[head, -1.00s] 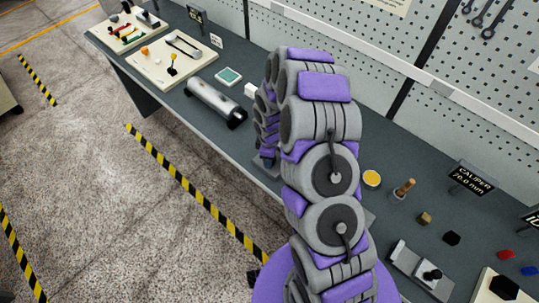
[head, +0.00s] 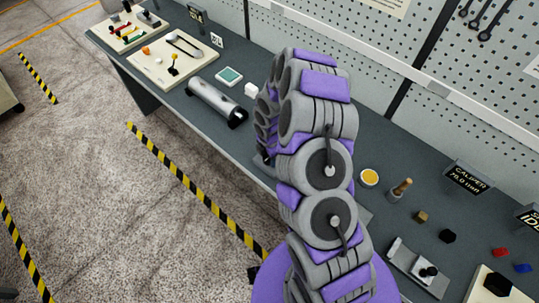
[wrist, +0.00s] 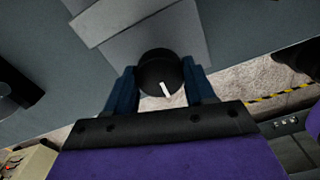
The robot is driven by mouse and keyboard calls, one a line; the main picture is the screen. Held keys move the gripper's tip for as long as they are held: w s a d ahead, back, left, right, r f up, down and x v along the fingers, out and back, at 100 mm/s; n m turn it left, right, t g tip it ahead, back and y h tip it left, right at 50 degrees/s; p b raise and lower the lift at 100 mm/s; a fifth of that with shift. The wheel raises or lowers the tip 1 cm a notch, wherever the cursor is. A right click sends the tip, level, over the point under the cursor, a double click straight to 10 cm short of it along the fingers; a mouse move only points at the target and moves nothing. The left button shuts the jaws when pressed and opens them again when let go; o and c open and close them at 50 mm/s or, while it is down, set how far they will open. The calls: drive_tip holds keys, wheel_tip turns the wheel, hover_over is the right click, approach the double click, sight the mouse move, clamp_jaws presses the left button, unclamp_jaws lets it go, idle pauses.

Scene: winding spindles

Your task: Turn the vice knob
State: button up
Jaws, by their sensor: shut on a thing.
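In the wrist view a round black knob (wrist: 155,68) with a white pointer line sits at the end of a grey metal body, the vice (wrist: 140,28). The pointer line slants down and slightly right in the picture. The blue fingers of my gripper (wrist: 160,88) stand on either side of the knob and are shut on it. In the head view my own arm hides the gripper and the knob.
A yellow-topped round item (head: 369,177) and a caliper sign (head: 468,178) stand right of my arm. Open floor (head: 90,190) lies left.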

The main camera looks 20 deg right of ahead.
drive_tip(key=shift+w+r+n, duration=0.1)
drive_tip(key=shift+w+n, duration=0.15)
drive_tip(key=shift+n, duration=0.05)
drive_tip(key=o, duration=0.9)
drive_tip(key=shift+o, duration=0.8)
drive_tip(key=shift+s, duration=0.15)
wheel_tip(320, 180, up, 17)
drive_tip(key=shift+a+r, duration=0.1)
